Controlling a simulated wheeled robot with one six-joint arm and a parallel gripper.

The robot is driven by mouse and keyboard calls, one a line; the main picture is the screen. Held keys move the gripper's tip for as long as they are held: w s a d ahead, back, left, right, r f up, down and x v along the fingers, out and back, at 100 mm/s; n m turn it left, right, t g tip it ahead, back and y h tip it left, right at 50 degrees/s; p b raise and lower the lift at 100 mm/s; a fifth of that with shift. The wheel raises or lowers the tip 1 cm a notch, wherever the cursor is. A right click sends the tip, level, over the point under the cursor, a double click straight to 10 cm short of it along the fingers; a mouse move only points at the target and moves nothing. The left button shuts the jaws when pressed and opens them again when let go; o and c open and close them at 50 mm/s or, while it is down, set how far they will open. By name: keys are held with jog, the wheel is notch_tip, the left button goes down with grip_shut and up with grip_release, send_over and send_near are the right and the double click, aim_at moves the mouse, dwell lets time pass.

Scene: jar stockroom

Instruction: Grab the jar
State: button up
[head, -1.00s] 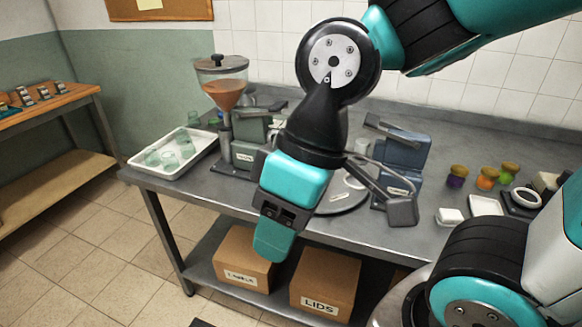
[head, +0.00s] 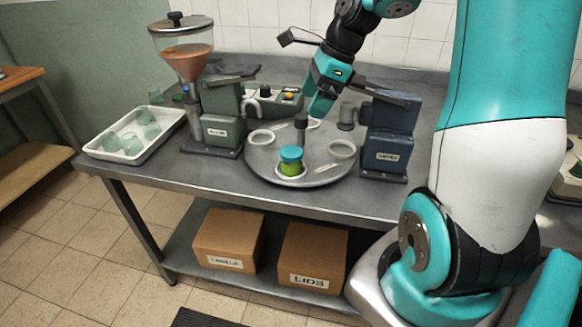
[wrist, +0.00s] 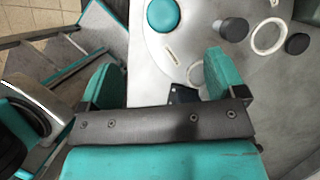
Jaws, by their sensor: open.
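A jar with green contents and a teal lid (head: 291,158) stands upright at the front of the round grey turntable (head: 262,166). In the wrist view its round lid (wrist: 163,14) shows at the top edge, beyond my fingers. My gripper (head: 320,106) is over the back part of the turntable, behind and to the right of the jar, apart from it. In the wrist view the two teal fingers (wrist: 160,80) are spread wide with nothing held between them. The jar's body is hidden under its lid in the wrist view.
A dark post (head: 301,127) rises at the turntable's centre, close behind the jar. The filler machine with a hopper (head: 186,60) stands left, a blue machine (head: 389,135) right. A white tray (head: 146,152) holds several glass jars. The bench front is clear.

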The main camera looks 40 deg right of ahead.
aim_at(292, 151)
jog(key=shift+m, duration=0.4)
jog(key=x, duration=0.8)
jog(key=d+x, duration=0.1)
jog(key=x, duration=0.3)
jog(key=shift+f, duration=0.2)
jog(key=x, duration=0.5)
jog(key=shift+s+f, duration=0.2)
jog(key=c, duration=1)
jog(key=shift+c, duration=0.6)
jog(key=shift+d+r, duration=0.1)
jog(key=shift+r, duration=0.05)
